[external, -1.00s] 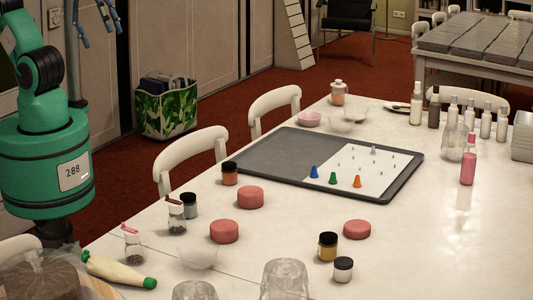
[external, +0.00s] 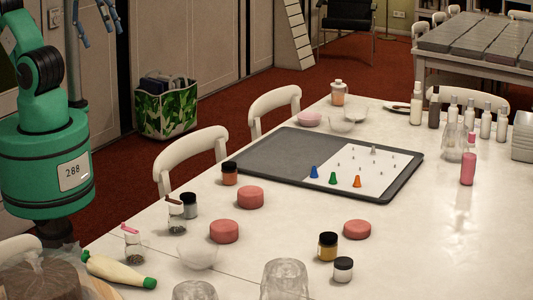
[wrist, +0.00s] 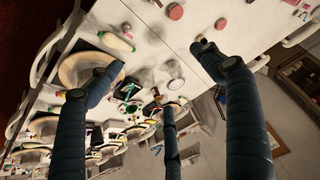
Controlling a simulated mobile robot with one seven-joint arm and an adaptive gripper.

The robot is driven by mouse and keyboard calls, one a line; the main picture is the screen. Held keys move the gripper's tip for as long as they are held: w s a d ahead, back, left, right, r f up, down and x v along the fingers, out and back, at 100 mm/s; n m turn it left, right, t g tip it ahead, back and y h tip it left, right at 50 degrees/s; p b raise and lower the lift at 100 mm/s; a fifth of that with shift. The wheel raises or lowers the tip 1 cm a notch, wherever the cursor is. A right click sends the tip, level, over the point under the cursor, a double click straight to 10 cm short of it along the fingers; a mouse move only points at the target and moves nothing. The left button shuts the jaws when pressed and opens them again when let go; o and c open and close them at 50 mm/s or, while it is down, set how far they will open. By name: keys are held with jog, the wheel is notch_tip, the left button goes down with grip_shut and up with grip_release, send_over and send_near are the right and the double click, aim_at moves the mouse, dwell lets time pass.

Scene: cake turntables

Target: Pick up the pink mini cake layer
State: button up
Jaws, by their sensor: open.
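Three pink round mini cake layers lie flat on the white table in the external view: one near the tray (external: 250,197), one lower left of it (external: 224,231), and one to the right (external: 357,229). I cannot tell which one is meant. In the wrist view, pink rounds show near the top edge, one at upper middle (wrist: 175,11) and one to its right (wrist: 220,24). The gripper is outside the external view; only my green arm shows there.
A dark tray (external: 225,150) with a white sheet and small coloured cones lies behind the layers. Jars (external: 328,246), clear glasses (external: 285,279) and a piping bag (external: 119,270) stand or lie around them. Bottles (external: 468,168) stand at the right. The table's right front is clear.

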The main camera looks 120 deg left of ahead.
jog(key=shift+o, duration=0.6)
jog(key=shift+w+r, duration=0.1)
